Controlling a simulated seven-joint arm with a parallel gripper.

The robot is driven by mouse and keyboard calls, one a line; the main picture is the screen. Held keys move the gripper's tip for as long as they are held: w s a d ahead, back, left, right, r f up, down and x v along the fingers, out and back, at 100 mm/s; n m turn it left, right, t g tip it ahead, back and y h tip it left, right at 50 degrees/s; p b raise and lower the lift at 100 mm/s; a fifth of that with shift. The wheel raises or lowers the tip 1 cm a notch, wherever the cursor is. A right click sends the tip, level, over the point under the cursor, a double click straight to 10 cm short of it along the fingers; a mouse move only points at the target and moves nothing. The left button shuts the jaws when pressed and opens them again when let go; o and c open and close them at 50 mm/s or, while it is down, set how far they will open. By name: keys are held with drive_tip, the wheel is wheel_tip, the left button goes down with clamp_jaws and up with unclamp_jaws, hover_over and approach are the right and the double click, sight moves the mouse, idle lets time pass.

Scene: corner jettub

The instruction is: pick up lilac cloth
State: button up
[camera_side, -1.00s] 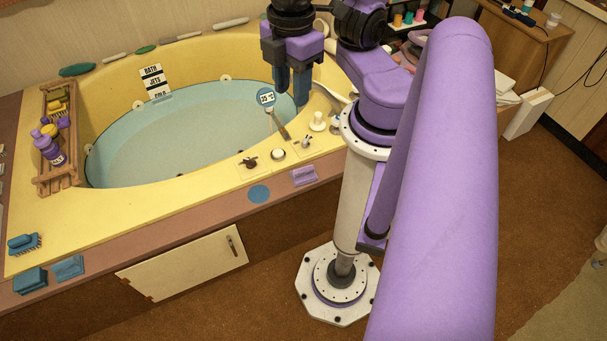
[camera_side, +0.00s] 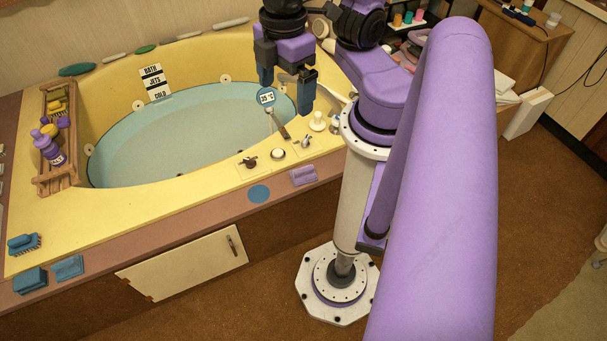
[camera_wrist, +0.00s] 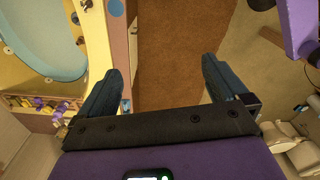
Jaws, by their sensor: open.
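The lilac cloth (camera_side: 303,176) is a small folded piece on the brown front ledge of the tub, right of a flat blue disc (camera_side: 259,194). My gripper (camera_side: 286,98) hangs above the right end of the tub, well above and behind the cloth, not touching it. Its two blue fingers are apart with nothing between them. In the wrist view my gripper (camera_wrist: 162,66) is also open, over brown floor beside the tub's edge. I cannot make out the cloth with certainty in the wrist view.
The yellow tub (camera_side: 120,205) holds pale water, with a thermometer (camera_side: 266,97) at its right. Taps and knobs (camera_side: 278,154) stand on the rim behind the cloth. A wooden rack (camera_side: 47,186) with bottles is at the left.

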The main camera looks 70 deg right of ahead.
drive_tip(key=w+d+f+m, duration=0.2)
drive_tip(key=w+f+m, duration=0.15)
drive_tip(key=w, duration=0.45)
drive_tip(key=w+d+f+m, duration=0.1)
drive_tip(key=w+f+m, duration=0.2)
drive_tip(key=w+f, duration=0.3)
drive_tip(key=w+d+f+m, duration=0.5)
drive_tip(key=w+d+f, duration=0.25)
drive_tip(key=d, duration=0.35)
drive_tip(key=m, duration=1.1)
hover_over(304, 170)
drive_tip(key=f, duration=2.1)
drive_tip(key=s+f, duration=0.1)
drive_tip(key=f, duration=1)
drive_tip(key=shift+w+d+f, duration=0.1)
drive_tip(key=shift+w+f, duration=0.1)
drive_tip(key=shift+f, duration=0.55)
drive_tip(key=shift+w+a+f, duration=0.1)
drive_tip(key=shift+w+f, duration=0.05)
drive_tip(key=shift+f, duration=0.6)
drive_tip(key=shift+w+d+f, duration=0.1)
drive_tip(key=shift+w+f, duration=0.1)
drive_tip(key=shift+f, duration=1.15)
